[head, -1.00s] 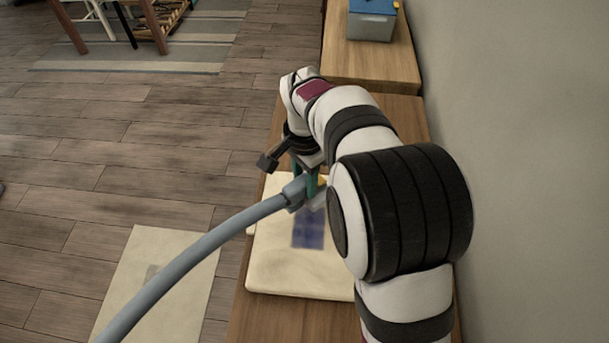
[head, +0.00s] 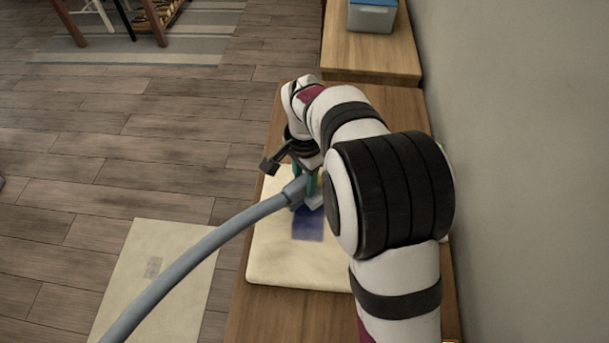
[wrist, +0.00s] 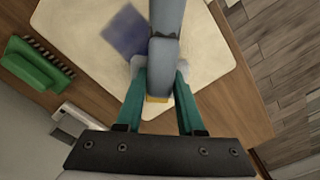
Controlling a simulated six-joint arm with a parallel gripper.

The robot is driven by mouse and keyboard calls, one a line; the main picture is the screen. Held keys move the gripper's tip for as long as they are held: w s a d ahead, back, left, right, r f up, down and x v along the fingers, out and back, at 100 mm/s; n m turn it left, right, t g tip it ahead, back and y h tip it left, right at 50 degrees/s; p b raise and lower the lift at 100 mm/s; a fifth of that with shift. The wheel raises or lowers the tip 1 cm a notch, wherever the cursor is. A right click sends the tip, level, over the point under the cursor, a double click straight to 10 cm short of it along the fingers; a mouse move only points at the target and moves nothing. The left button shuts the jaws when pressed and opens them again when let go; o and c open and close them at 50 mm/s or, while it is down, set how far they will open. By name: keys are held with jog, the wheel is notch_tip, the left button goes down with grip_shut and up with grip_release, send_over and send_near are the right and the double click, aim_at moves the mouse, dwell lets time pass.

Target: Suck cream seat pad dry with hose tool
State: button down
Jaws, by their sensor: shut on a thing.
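The cream seat pad (head: 275,265) lies flat on a wooden bench and also fills the upper wrist view (wrist: 85,20). A dark blue patch (head: 308,228) marks its middle; it also shows in the wrist view (wrist: 125,30), just left of the tool. My gripper (wrist: 160,80) has teal fingers shut on the grey hose tool (wrist: 164,55), above the pad. In the head view the tool (head: 296,191) is at the patch's far-left edge, and its hose (head: 200,250) runs down left. I cannot tell whether its nozzle touches the pad. My arm hides the pad's right part.
A green brush (wrist: 38,65) and a small pale object (wrist: 72,122) lie beside the pad on the bench (head: 265,310). A grey box with a blue lid (head: 371,16) stands on a farther wooden surface. A cream mat (head: 150,235) lies on the floor. A wall closes the right side.

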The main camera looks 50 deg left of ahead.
jog(key=shift+f, duration=1.45)
jog(key=shift+s+d, duration=1.2)
jog(key=shift+s, duration=0.1)
jog(key=shift+s+d, duration=2.6)
jog(key=shift+d, duration=0.1)
jog(key=shift+w+a, duration=3.7)
